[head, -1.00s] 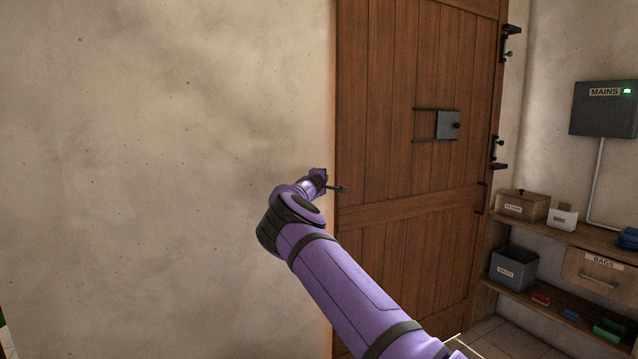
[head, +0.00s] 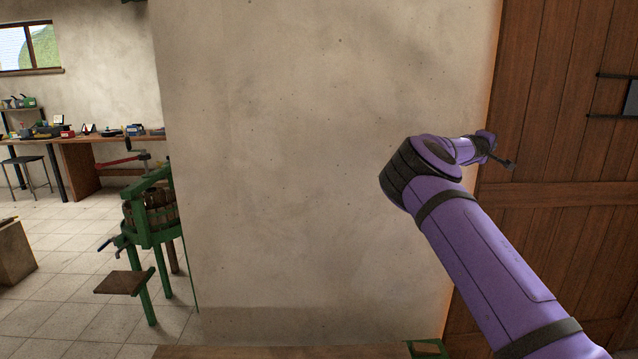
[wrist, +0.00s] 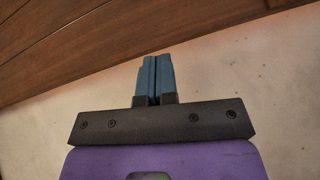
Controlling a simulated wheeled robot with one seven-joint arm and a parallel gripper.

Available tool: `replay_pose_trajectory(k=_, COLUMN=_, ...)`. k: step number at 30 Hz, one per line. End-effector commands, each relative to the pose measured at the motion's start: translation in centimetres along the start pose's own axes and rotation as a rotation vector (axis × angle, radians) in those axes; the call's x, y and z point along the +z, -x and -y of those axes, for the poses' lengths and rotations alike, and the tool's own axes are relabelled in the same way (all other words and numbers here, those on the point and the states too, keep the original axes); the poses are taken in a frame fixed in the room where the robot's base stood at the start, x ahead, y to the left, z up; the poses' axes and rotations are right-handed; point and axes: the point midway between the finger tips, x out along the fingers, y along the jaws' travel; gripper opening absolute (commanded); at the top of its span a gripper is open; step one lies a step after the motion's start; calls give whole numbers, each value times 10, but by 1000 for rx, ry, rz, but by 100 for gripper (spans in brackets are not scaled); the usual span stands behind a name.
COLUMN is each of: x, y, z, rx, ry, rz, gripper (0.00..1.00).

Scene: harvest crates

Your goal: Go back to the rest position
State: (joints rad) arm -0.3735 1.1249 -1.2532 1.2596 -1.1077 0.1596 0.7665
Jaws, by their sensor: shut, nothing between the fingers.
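My gripper (wrist: 154,80) shows in the wrist view with its two blue fingers together and nothing between them. Behind the fingers are the brown door planks and the pale wall. In the head view my purple arm reaches up from the lower right and bends at the elbow. Its far end, with the gripper (head: 508,162), is small and dark there, in front of the left part of the wooden door (head: 560,130). I cannot tell the exact gap between gripper and door.
A plain plaster wall (head: 320,150) fills the middle. At the left a green press (head: 150,225) stands on the tiled floor. Behind it are a workbench (head: 85,150) and a stool (head: 28,165). Open tiled floor (head: 60,265) lies at the left. A wooden surface edge (head: 290,352) shows at the bottom.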

Motion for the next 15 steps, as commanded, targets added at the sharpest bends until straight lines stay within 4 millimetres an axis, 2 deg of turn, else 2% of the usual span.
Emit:
replay_pose_trajectory(k=1, x=23, y=-1, z=-14, rx=-15, ry=-59, rz=41, gripper=0)
replay_pose_trajectory(k=6, x=87, y=6, z=-37, rx=-80, ry=-229, rz=165, gripper=0)
replay_pose_trajectory(k=11, x=137, y=23, z=-48, rx=-159, ry=-374, rz=268, gripper=0)
replay_pose_trajectory(k=15, x=171, y=46, z=-52, rx=-241, ry=-486, rz=344, gripper=0)
